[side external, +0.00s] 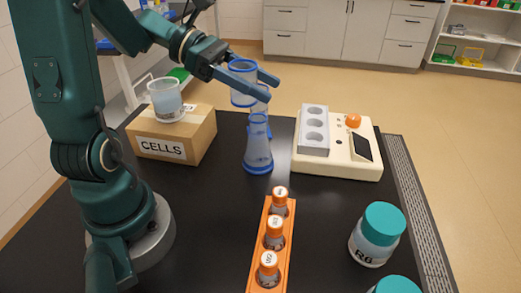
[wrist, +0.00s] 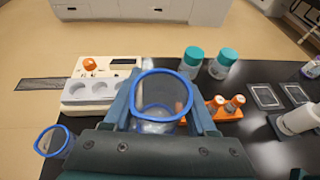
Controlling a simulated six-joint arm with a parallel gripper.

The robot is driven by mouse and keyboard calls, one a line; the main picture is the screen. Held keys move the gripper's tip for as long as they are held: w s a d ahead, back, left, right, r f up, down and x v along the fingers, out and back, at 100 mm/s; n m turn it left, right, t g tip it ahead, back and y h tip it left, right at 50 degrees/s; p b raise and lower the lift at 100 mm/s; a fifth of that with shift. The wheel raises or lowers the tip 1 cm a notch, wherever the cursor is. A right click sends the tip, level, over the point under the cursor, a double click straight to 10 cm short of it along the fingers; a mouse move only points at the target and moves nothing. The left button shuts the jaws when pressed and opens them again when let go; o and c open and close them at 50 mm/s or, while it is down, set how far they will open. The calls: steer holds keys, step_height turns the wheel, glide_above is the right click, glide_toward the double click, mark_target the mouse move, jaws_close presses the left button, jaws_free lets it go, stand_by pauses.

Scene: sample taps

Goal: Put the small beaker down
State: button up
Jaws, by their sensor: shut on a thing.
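My gripper (side external: 267,86) is shut on a small clear beaker with a blue rim (side external: 241,90). The beaker is upright and held in the air above the black bench. In the wrist view the beaker (wrist: 160,105) sits between the two fingers (wrist: 162,112), its open top facing the camera. It looks empty. In the side view my fingers cross in front of part of it.
A blue-tinted flask (side external: 257,150) stands just below the beaker in the side view. A cardboard CELLS box (side external: 195,140) bears another beaker (side external: 165,100). A cream device (side external: 335,165), an orange tube rack (side external: 255,255) and teal-capped jars (side external: 376,235) stand around. Bench between flask and rack is bare.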

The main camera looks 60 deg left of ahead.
steer(key=shift+r+m+g+h, duration=0.3)
steer(key=shift+r+m+g, duration=0.2)
steer(key=shift+r+m, duration=0.1)
steer(key=shift+w+d+r+m+g+h, duration=0.1)
steer(key=shift+d+r+m+g+h, duration=0.2)
steer(key=shift+m+g, duration=0.35)
steer(key=s+d+f+m+g+y, duration=0.1)
steer(key=s+d+f+m+g, duration=0.1)
steer(key=d+f+m+g, duration=0.2)
steer(key=s+d+f+m+g+y, duration=0.2)
steer(key=d+f+m+g, duration=0.3)
steer(key=d+m+g, duration=0.6)
steer(key=shift+d+g, duration=0.2)
steer(key=shift+g, duration=0.45)
steer(key=shift+f, duration=0.15)
steer(key=s+d+f, duration=0.1)
steer(key=d+f, duration=0.1)
steer(key=d, duration=0.1)
steer(key=s+d+f, duration=0.2)
steer(key=d, duration=0.2)
steer(key=s+d+f, duration=0.2)
steer(key=d+f, duration=0.1)
steer(key=shift+d, duration=0.3)
steer(key=shift+f, duration=1.75)
